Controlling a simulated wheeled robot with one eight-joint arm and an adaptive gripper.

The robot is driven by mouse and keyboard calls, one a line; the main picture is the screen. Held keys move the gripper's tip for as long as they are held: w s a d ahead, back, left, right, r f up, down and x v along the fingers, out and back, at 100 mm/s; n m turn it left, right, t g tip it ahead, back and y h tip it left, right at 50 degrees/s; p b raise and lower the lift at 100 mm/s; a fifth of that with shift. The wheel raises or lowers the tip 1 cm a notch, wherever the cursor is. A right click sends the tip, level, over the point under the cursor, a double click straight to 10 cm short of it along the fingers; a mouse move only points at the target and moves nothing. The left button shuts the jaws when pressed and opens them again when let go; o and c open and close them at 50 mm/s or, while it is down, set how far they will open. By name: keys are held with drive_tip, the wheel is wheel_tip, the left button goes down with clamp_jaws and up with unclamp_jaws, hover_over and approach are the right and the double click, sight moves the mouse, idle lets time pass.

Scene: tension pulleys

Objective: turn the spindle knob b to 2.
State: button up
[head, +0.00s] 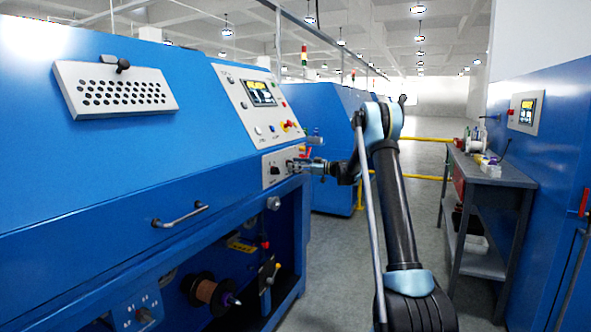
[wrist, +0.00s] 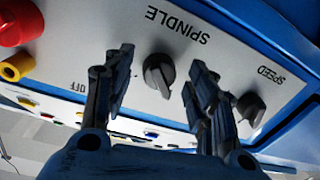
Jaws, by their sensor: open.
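In the wrist view a dark round knob (wrist: 158,75) with a raised grip sits on a light grey panel (wrist: 130,22), beside the upside-down label "SPINDLE". No letter b or number 2 is readable there. "OFF" is printed to the left of the knob. My gripper (wrist: 160,62) is open, with one dark finger on each side of the knob in the picture. I see no clear contact with it, and I cannot tell the remaining depth gap. In the head view my gripper (head: 304,166) is at the small panel on the blue machine and partly covers it.
A second dark knob (wrist: 250,107), by the label "SPEED", is just right of the right finger. A grey workbench (head: 490,172) stands right, across the aisle.

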drive_tip(key=shift+w+a, duration=0.1)
drive_tip(key=shift+a, duration=0.25)
drive_tip(key=shift+c, duration=0.3)
drive_tip(key=c, duration=1)
drive_tip(key=shift+d, duration=0.1)
drive_tip(key=shift+m+t, duration=0.35)
drive_tip(key=shift+m, duration=4.3)
drive_tip(key=shift+m+t, duration=0.35)
drive_tip(key=shift+m, duration=4.3)
drive_tip(key=shift+s, duration=0.2)
